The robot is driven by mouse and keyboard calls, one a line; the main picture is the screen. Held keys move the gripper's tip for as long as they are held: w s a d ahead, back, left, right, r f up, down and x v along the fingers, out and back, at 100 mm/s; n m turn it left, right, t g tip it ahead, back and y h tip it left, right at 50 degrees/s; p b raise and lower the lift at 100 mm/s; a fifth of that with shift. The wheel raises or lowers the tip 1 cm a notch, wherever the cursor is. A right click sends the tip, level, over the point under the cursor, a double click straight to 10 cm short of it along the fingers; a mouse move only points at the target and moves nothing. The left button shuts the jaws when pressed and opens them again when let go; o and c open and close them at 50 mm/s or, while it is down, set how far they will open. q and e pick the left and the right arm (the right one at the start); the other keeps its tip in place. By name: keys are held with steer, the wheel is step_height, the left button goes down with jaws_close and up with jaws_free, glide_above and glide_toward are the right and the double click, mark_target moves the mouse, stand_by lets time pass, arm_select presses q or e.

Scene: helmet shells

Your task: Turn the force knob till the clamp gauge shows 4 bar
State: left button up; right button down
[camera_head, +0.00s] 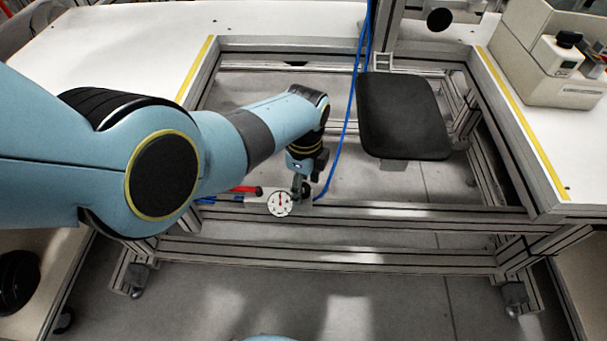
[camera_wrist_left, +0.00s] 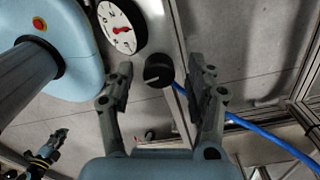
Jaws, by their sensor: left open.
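The round white clamp gauge (camera_head: 280,204) with a red needle sits on the near frame rail. It also shows in the wrist view (camera_wrist_left: 121,27), but its figures are too small to read surely. The black force knob (camera_wrist_left: 158,70) is beside the gauge. My left gripper (camera_wrist_left: 161,74) is open, with one finger on either side of the knob in the wrist view; I cannot tell whether they touch it. In the head view my left gripper (camera_head: 302,188) points down just right of the gauge, and the knob cannot be told apart there. A gripper, seemingly my right one (camera_wrist_left: 45,152), shows small at lower left; its jaws are unclear.
A red handle (camera_head: 246,189) lies just left of the gauge. A blue hose (camera_head: 345,130) runs down close to my left gripper. A black pad (camera_head: 403,115) stands behind to the right. A beige machine (camera_head: 550,60) is on the right white table.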

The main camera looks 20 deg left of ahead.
mark_target(304, 187)
arm_select(q)
steer(key=shift+r, duration=3.5)
